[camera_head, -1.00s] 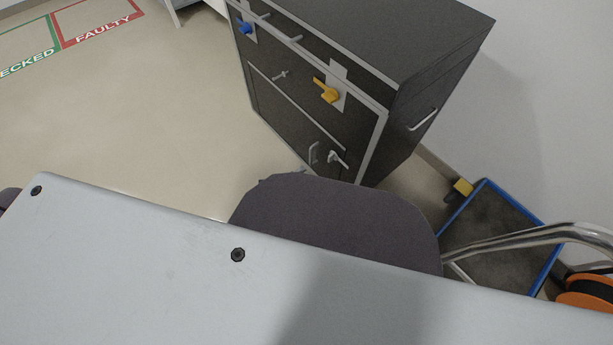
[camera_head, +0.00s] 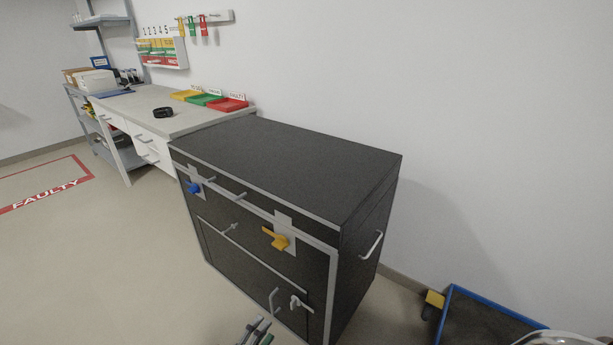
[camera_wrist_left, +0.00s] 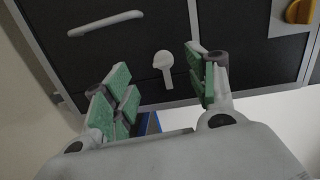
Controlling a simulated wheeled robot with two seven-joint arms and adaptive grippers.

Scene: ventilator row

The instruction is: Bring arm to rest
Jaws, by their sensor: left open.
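My left gripper (camera_head: 257,332) shows at the bottom edge of the head view, low in front of the dark cabinet (camera_head: 290,170). In the left wrist view its green-padded fingers (camera_wrist_left: 163,88) are spread apart with nothing between them. Beyond the fingers is the cabinet's lower front, with a pale latch handle (camera_wrist_left: 164,66) and a bar handle (camera_wrist_left: 105,23). I cannot tell whether the fingers touch the cabinet; a gap seems to lie between. My right gripper is in neither view.
The cabinet front carries a blue knob (camera_head: 194,187) and a yellow knob (camera_head: 276,239). A workbench (camera_head: 165,112) with yellow, green and red trays stands behind at left. A blue-edged cart (camera_head: 480,320) is at lower right. The floor at left is clear.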

